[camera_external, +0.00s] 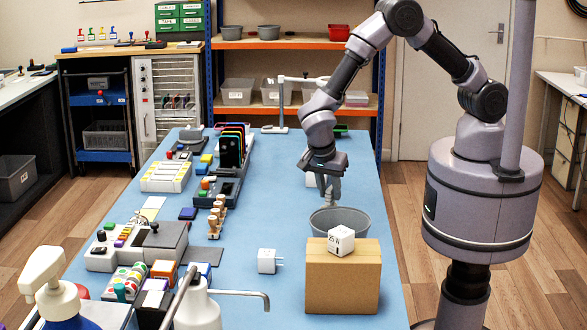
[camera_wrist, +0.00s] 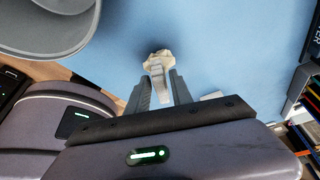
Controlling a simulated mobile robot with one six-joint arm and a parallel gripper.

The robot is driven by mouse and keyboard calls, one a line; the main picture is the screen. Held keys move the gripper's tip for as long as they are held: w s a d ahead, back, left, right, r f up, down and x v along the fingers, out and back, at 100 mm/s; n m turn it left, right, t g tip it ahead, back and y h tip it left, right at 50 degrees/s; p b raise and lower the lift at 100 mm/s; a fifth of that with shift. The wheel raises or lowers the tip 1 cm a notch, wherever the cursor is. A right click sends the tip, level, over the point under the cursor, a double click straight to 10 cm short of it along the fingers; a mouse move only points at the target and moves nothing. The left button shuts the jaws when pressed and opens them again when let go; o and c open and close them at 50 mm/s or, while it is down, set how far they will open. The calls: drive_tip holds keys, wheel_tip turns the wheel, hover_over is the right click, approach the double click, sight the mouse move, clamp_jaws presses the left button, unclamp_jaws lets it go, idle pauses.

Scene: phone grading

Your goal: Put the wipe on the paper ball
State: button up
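My gripper (camera_external: 331,196) points down just above and behind the grey bin (camera_external: 350,216). In the wrist view its two fingers (camera_wrist: 160,92) are closed around a crumpled, cream-white piece that looks like the wipe (camera_wrist: 158,57). The wipe sticks out past the fingertips, with a narrow strip of it between the fingers. I cannot make out a paper ball in either view. The bottom of the bin is hidden.
A cardboard box (camera_external: 342,279) with a white charger cube (camera_external: 341,241) on top stands in front of the bin. Another white charger (camera_external: 267,261) lies to its left. Phones in a rack (camera_external: 232,147) and trays crowd the table's left side. Blue table (camera_external: 275,205) is clear in the middle.

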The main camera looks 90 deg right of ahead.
drive_tip(key=shift+o, duration=0.5)
drive_tip(key=shift+r, duration=0.1)
wheel_tip(320, 180, up, 18)
drive_tip(key=a+n+y+p, duration=0.1)
drive_tip(key=a+n+p, duration=0.2)
drive_tip(key=p, duration=0.1)
drive_tip(key=s+d+r+n+t+y, duration=0.2)
drive_tip(key=s+r+n+t, duration=0.1)
drive_tip(key=s+r+n, duration=0.4)
drive_tip(key=s+d+r+n+t+y, duration=0.2)
drive_tip(key=s+r+n, duration=0.4)
drive_tip(key=s, duration=0.5)
drive_tip(key=n+t+y, duration=0.1)
drive_tip(key=n+t, duration=0.1)
drive_tip(key=shift+s+d+r+t, duration=0.25)
drive_tip(key=shift+s+r+t, duration=0.05)
drive_tip(key=shift+s+r, duration=0.1)
wheel_tip(320, 180, down, 7)
drive_tip(key=b, duration=0.7)
drive_tip(key=shift+r, duration=0.1)
